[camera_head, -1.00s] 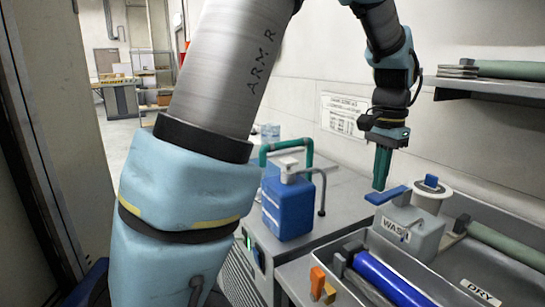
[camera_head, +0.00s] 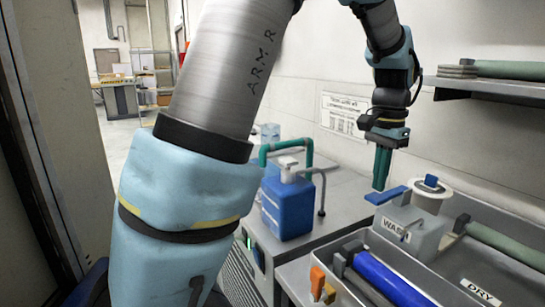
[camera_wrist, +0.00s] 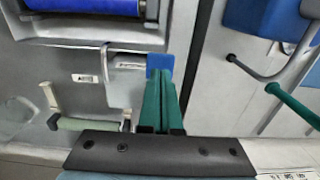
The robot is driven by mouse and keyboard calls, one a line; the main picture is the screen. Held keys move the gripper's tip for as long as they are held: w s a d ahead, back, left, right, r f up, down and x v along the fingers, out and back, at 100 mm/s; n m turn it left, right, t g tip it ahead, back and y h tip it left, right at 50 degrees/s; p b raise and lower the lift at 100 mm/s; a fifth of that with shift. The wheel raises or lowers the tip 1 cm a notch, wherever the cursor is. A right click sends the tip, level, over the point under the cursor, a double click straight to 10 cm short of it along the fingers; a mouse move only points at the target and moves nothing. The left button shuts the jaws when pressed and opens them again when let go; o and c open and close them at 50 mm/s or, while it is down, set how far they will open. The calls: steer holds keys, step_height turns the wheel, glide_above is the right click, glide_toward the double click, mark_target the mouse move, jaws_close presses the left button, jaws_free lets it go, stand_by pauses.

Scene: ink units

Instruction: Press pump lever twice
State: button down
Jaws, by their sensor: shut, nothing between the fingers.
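The pump lever (camera_head: 388,195) is a flat blue paddle on the white bottle marked WASH (camera_head: 408,228). It sticks out to the left of the bottle top. My gripper (camera_head: 380,187) has green fingers, shut and empty, pointing down at the lever's left part. The tips look at or just above the lever; I cannot tell if they touch. In the wrist view the lever (camera_wrist: 160,63) shows as a blue patch just beyond the fingertips (camera_wrist: 158,80), and the white bottle (camera_wrist: 124,88) is left of them.
A blue jug (camera_head: 288,208) with a green pipe stands on the bench to the left. A blue roller (camera_head: 392,280) lies in a tray at the front. A grey sink area marked DRY (camera_head: 480,293) is at the right. A wall shelf (camera_head: 500,88) with a green roller is above.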

mark_target(377, 196)
steer(key=shift+f, duration=0.2)
steer(key=shift+f+b, duration=1.05)
steer(key=shift+f, duration=0.75)
steer(key=shift+r, duration=0.15)
steer(key=shift+r+p, duration=1.85)
steer(key=shift+r, duration=0.05)
steer(key=shift+f, duration=0.15)
